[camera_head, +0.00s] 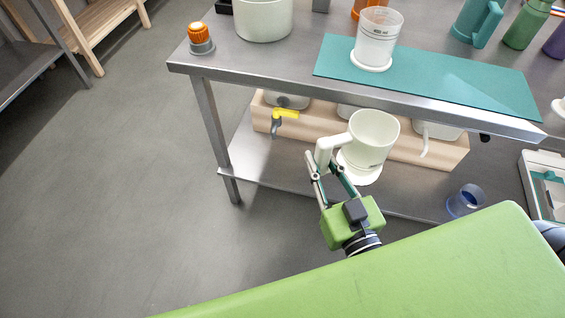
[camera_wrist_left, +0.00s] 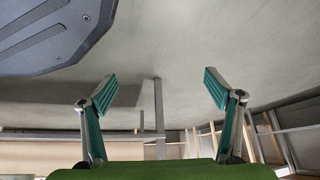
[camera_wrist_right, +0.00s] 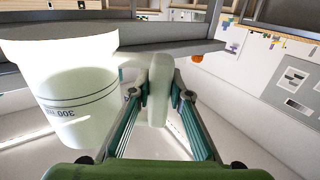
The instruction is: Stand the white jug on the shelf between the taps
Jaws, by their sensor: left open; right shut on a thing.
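The white jug (camera_head: 372,142) is upright, held by its handle in my right gripper (camera_head: 328,172). In the right wrist view the jug (camera_wrist_right: 75,95) is at the left and its handle (camera_wrist_right: 158,90) is between the fingers of my right gripper (camera_wrist_right: 157,100). The jug is at the front of the lower shelf (camera_head: 245,160); I cannot tell whether its base touches the shelf. My left gripper (camera_wrist_left: 160,95) is open and empty in the left wrist view.
A wooden block (camera_head: 262,118) holding containers with the taps stands behind the jug. The steel tabletop (camera_head: 215,72) overhangs the shelf. A blue cup (camera_head: 464,201) lies to the right. A clear jug (camera_head: 378,36) stands on a teal mat (camera_head: 460,83) above.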

